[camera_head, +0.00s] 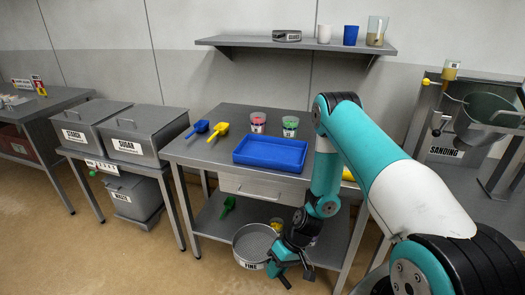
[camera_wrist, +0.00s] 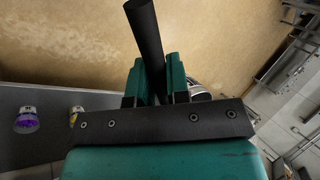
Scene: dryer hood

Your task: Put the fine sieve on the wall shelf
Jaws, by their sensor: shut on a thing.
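The fine sieve (camera_head: 253,241) is a round grey pan with a "FINE" label, at the lower shelf's front edge under the middle table. I cannot tell whether it rests on that shelf or is lifted. My gripper (camera_head: 283,271) is beside its right side, pointing down. In the wrist view my gripper (camera_wrist: 152,80) is shut on the sieve's dark handle (camera_wrist: 145,35); the pan is mostly hidden there. The wall shelf (camera_head: 240,42) is high on the back wall.
On the wall shelf stand a grey sieve-like ring (camera_head: 287,36), a white cup (camera_head: 324,34), a blue cup (camera_head: 350,35) and a jar (camera_head: 376,31); its left end is clear. The table below holds a blue tray (camera_head: 270,153), scoops and two cups.

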